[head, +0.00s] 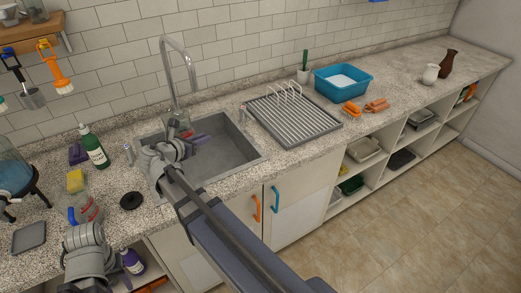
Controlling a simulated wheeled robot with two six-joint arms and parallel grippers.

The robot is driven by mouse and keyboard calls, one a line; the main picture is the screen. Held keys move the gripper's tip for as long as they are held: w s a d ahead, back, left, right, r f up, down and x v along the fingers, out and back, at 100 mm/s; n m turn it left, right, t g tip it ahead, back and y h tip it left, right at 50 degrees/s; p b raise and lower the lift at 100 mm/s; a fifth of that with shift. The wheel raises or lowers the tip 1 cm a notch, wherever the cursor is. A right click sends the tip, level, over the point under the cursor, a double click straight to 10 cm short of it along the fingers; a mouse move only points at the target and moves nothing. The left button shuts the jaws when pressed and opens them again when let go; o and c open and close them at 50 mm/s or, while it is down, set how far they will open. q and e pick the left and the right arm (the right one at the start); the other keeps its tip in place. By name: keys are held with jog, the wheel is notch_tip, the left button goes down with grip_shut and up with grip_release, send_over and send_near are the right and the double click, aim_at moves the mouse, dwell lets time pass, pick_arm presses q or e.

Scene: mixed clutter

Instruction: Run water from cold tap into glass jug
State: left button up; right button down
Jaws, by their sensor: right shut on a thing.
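A sink (238,150) is set in the counter, with a tall curved spout (178,42) arching over it. A small tap handle stands left of the sink (129,153) and another right of it (242,112); I cannot tell which is cold. My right gripper (177,135) is over the sink, shut on a clear vessel (177,122), apparently the glass jug, below the spout. The wrist hides much of it, and I cannot see any water. My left gripper (85,226) is at the counter's front left, its fingers too unclear to read.
A clear vessel with blue and red parts (87,208) stands beside my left wrist. Behind it are a yellow sponge (75,181) and green bottle (93,148). A black disc (131,201) lies before the sink. Right are a dish rack (295,118) and blue basin (343,83).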

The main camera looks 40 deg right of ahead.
jog(key=s+d+f+m+g+h+b, duration=0.1)
jog(key=s+d+f+m+g+b, duration=0.25)
jog(key=s+d, duration=1.05)
jog(key=w+a, duration=0.3)
jog(key=w, duration=0.5)
jog(key=w+a, duration=0.4)
jog(key=w, duration=0.3)
jog(key=shift+g, duration=0.35)
jog(key=shift+d+f+b, duration=0.15)
jog(key=shift+f+b, duration=7.15)
jog(key=shift+f, duration=0.35)
jog(key=shift+f+b, duration=0.45)
jog(key=c, duration=0.8)
grip_release()
jog(key=shift+o, duration=0.2)
jog(key=shift+r, duration=0.1)
